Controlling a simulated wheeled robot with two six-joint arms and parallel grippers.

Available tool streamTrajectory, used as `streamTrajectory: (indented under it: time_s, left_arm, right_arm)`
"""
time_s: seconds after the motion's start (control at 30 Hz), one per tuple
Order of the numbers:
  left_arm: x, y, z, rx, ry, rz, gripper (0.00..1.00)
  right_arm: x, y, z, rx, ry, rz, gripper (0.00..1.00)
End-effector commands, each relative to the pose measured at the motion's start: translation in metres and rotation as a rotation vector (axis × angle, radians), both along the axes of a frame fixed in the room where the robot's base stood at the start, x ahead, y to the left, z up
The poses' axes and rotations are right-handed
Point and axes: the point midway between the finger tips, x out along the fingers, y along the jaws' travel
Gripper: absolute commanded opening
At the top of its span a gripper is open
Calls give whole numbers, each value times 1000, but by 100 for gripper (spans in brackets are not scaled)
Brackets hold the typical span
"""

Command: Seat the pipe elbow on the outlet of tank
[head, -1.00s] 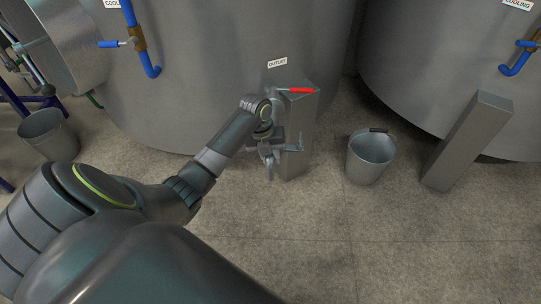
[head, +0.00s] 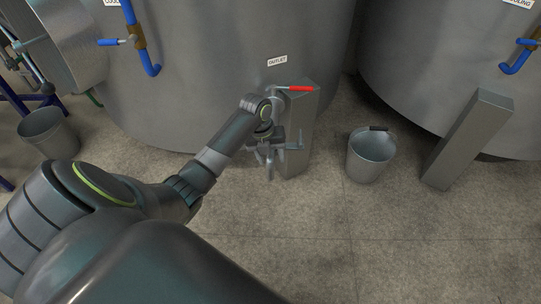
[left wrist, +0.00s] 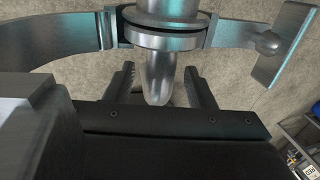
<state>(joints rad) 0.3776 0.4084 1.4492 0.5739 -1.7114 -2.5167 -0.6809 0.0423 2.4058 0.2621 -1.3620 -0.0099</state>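My left gripper (head: 268,158) is in front of the tank outlet, below the red valve handle (head: 302,88). In the left wrist view its two fingers (left wrist: 160,88) stand apart. The metal pipe elbow (left wrist: 158,78) is between them, with a visible gap on each side. The elbow's flange (left wrist: 165,42) lies directly under the outlet pipe's flange (left wrist: 168,18); they look together, with a thin dark line between. An open clamp (left wrist: 62,38) spreads around this joint, its wing nut (left wrist: 268,43) at the right. The clamp's end shows in the head view (head: 296,146). My right gripper is out of view.
The outlet label (head: 277,61) is on the large tank (head: 215,95). A grey post (head: 301,125) stands right behind my gripper. A bucket (head: 370,160) stands to the right, with another post (head: 465,140) beyond. The floor in front is clear.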

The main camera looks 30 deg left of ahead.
Motion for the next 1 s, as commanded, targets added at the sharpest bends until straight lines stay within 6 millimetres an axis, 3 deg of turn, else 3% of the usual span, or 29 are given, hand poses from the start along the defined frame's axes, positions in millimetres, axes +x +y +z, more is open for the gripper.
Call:
streamTrajectory:
  time_s: [0.27,0.33,0.4,0.8,1.0]
  left_arm:
    - [0,1,6,1,0,0,50]
    - [-1,3,17,1,-1,0,50]
    - [-2,5,31,2,-2,0,50]
    - [-12,22,127,3,-3,-1,50]
    - [-16,27,158,2,-1,0,50]
  right_arm:
    - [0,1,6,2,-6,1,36]
    - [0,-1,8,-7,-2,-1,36]
    - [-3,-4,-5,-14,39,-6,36]
    - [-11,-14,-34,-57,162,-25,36]
    - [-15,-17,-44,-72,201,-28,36]
